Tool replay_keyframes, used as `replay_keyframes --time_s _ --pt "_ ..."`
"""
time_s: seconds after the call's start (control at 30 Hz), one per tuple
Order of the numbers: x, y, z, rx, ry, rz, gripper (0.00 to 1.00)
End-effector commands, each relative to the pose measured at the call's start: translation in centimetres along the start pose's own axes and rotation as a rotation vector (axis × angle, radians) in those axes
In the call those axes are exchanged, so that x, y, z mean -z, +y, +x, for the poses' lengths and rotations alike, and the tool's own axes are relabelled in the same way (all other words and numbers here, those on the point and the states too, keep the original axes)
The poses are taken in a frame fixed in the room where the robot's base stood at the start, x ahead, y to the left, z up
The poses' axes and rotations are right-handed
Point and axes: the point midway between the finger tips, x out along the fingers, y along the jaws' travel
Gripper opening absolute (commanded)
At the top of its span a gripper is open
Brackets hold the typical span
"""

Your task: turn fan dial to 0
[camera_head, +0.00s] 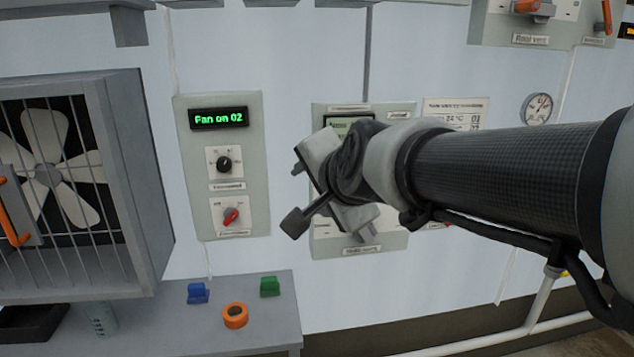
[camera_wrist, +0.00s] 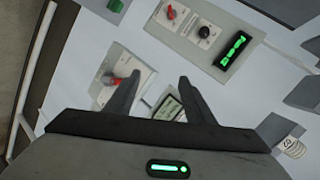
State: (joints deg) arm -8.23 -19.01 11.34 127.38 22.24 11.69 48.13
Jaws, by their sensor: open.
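The fan panel (camera_head: 256,150) is on the wall right of the caged fan. Its green display (camera_head: 218,117) reads "Fan on 02". Below it sits a round black dial (camera_head: 224,164), and lower a red knob (camera_head: 231,217) turned aslant; their labels are too small to read. In the wrist view the picture is turned: the display (camera_wrist: 235,50), black dial (camera_wrist: 204,32) and red knob (camera_wrist: 171,12) lie beyond the fingers, upper right. My gripper (camera_head: 325,190) is in front of the panel to the right, apart from the fan dial. Its fingers (camera_wrist: 160,78) are open with nothing held.
A middle panel (camera_head: 400,243) with a screen is partly hidden behind my gripper; its red knob (camera_wrist: 116,80) shows in the wrist view. The fan cage (camera_head: 155,180) juts out at left. A bench (camera_head: 270,335) below holds a blue block, green block and orange ring.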

Motion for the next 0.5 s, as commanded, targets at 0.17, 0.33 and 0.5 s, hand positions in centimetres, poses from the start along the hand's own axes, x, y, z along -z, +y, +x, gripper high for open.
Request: replay_keyframes --time_s 0.17,0.33,0.5 --pt "-6.4 -5.0 11.2 0.302 -0.041 0.736 0.49" --pt "-11.7 -7.3 14.6 0.479 -0.14 1.365 0.49" --pt "-14.0 -7.2 15.7 0.555 -0.192 1.71 0.49"
